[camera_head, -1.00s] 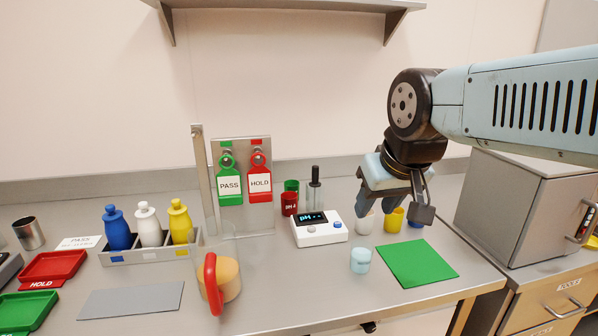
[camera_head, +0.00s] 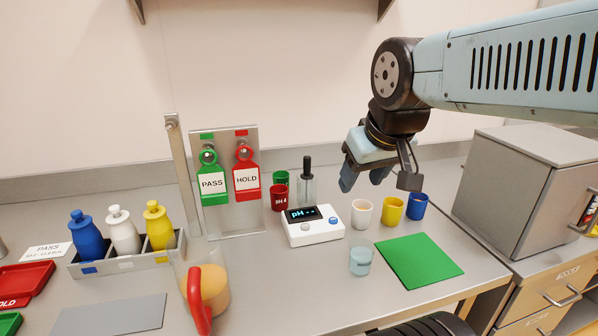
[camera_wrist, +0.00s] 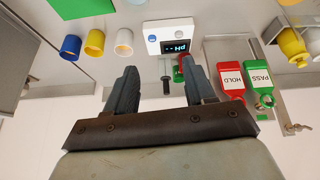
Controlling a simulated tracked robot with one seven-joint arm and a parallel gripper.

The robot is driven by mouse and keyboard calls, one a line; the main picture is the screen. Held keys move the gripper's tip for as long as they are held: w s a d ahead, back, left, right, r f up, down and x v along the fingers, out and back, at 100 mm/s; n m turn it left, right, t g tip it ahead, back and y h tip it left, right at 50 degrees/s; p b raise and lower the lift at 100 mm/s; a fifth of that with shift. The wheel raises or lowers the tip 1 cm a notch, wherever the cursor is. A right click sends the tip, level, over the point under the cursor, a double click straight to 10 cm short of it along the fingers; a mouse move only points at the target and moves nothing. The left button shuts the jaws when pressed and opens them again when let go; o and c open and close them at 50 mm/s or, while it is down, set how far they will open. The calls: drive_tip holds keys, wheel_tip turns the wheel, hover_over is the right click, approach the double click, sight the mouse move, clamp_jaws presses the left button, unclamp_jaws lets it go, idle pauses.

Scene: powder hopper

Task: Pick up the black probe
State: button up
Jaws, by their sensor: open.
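The black probe (camera_head: 307,170) stands upright in a clear holder behind the pH meter (camera_head: 314,226). In the wrist view the probe (camera_wrist: 166,86) shows between the two fingers, beyond them, with the pH meter (camera_wrist: 168,40) past it. My gripper (camera_head: 362,179) is open and empty, with its fingers to the right of the probe in the head view and apart from it. The two fingers (camera_wrist: 160,85) are spread wide in the wrist view. The lower part of the probe is partly seen through the holder.
Red (camera_head: 279,197) and green (camera_head: 281,179) cups stand left of the probe. White (camera_head: 362,213), yellow (camera_head: 391,210) and blue (camera_head: 416,206) cups stand right of the meter. A tag stand (camera_head: 230,219) rises at left. A green mat (camera_head: 419,261) lies in front.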

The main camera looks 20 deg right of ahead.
drive_tip(key=w+r+n, duration=0.2)
drive_tip(key=w+n, duration=0.5)
drive_tip(key=n, duration=0.1)
drive_tip(key=n+g+h, duration=0.1)
drive_tip(key=n, duration=2.2)
approach(307, 164)
drive_tip(key=x, duration=0.8)
drive_tip(key=w+x, duration=0.1)
drive_tip(key=x, duration=0.3)
drive_tip(key=shift+d+r, duration=0.2)
drive_tip(key=shift+r, duration=0.1)
drive_tip(key=shift+c, duration=0.4)
drive_tip(key=c, duration=0.8)
drive_tip(key=shift+r, duration=0.15)
